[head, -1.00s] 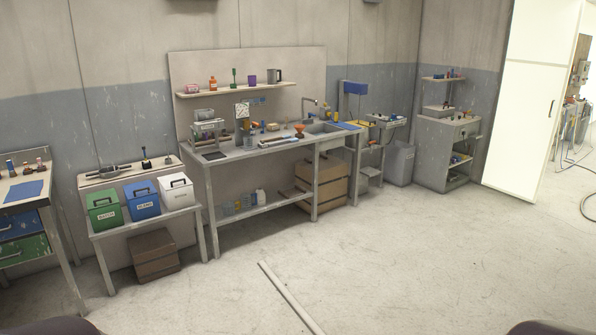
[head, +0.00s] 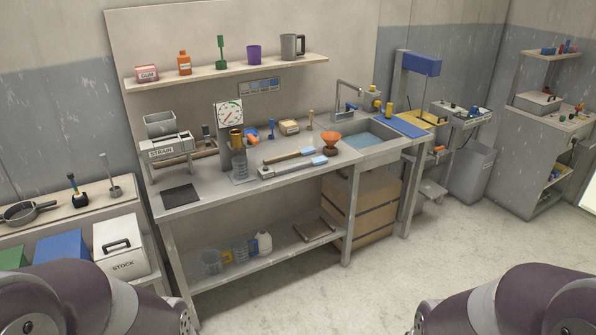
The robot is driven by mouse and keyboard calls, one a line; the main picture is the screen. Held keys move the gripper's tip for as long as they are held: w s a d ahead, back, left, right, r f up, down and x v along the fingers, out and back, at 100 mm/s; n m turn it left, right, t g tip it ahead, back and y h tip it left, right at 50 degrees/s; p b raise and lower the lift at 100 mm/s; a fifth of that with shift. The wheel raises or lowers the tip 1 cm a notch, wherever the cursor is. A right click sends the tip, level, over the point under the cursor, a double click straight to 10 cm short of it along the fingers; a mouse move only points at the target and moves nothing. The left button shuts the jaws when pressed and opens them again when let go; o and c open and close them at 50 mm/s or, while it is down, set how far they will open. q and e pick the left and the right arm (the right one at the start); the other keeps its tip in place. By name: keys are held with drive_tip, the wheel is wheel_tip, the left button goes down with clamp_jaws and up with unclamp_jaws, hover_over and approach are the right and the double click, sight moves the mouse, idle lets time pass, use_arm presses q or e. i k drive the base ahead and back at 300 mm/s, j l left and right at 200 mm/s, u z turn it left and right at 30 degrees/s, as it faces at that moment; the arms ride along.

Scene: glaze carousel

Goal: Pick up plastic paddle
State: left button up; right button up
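Two long flat tools lie side by side on the steel bench (head: 215,185), in front of its middle. One tool (head: 284,157) has a wooden-brown shaft and a pale blue end. The other tool (head: 291,169) is light grey, also with a pale blue end. Either may be the plastic paddle; I cannot tell which from here. A green upright item (head: 221,50) with a flat top stands on the wall shelf; its kind is unclear. Both my grippers are out of view; only parts of my arms show at the bottom corners.
A sink (head: 366,147) is at the bench's right, with an orange funnel-like item (head: 331,142) beside it. Lidded boxes, including a white one (head: 121,247), are lower left. The floor ahead is clear.

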sight(320, 159)
drive_tip(key=i+l+u, duration=0.1)
drive_tip(key=i+l, duration=0.2)
drive_tip(key=i, duration=0.45)
drive_tip(key=i+l+u, duration=0.1)
drive_tip(key=i+l, duration=0.25)
drive_tip(key=i, duration=0.35)
drive_tip(key=i+l+u, duration=0.15)
drive_tip(key=i+l, duration=0.3)
drive_tip(key=i, duration=0.25)
drive_tip(key=i+l+u, duration=0.1)
drive_tip(key=i+l, duration=0.4)
drive_tip(key=i, duration=0.2)
drive_tip(key=i+l+u, duration=0.1)
drive_tip(key=i+l, duration=0.45)
drive_tip(key=i, duration=0.1)
